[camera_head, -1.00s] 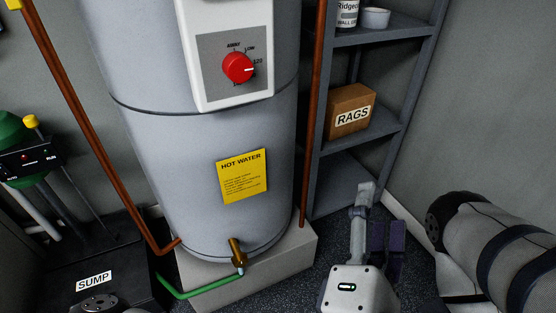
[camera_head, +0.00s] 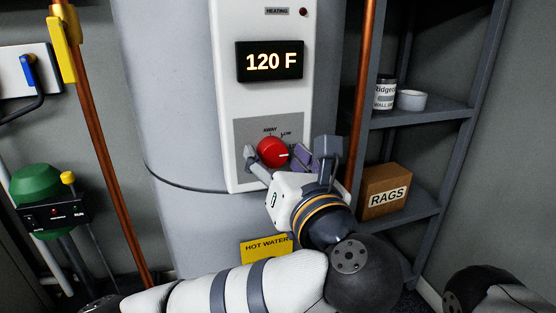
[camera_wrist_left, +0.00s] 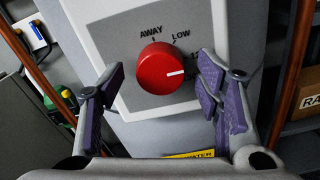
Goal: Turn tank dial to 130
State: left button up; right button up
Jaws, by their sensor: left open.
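The red tank dial (camera_head: 272,152) sits on the grey panel of the white control box on the water heater. Its white pointer line points right. The display (camera_head: 270,61) above reads 120 F. My left gripper (camera_head: 277,156) is open in front of the dial, one finger on each side. In the left wrist view the dial (camera_wrist_left: 158,70) lies between the spread purple-padded fingers (camera_wrist_left: 160,82), with gaps on both sides. The AWAY and LOW marks show; the marks to the right are partly hidden by the right finger. My right gripper is not in view.
A copper pipe (camera_head: 361,100) runs upright just right of the control box. Shelves (camera_head: 420,118) with a RAGS box (camera_head: 386,191) stand further right. Another copper pipe (camera_head: 98,170) and a green pump (camera_head: 42,187) are at the left. A yellow label (camera_head: 266,248) is below the dial.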

pick_arm(q)
jog(key=c, duration=1.2)
jog(key=shift+o, duration=0.2)
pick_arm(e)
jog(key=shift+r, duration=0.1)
pick_arm(q)
jog(key=shift+r+m+p, duration=0.35)
jog(key=shift+m+p, duration=0.35)
jog(key=shift+p, duration=0.05)
jog(key=m+p, duration=0.4)
jog(key=m, duration=0.1)
jog(key=shift+r, duration=0.1)
jog(key=shift+m+p, duration=0.6)
jog(key=shift+m, duration=0.3)
jog(key=shift+f+m, duration=0.3)
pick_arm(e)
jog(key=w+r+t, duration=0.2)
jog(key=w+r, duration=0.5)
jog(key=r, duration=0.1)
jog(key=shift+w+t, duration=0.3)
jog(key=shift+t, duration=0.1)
pick_arm(q)
jog(key=shift+f, duration=0.1)
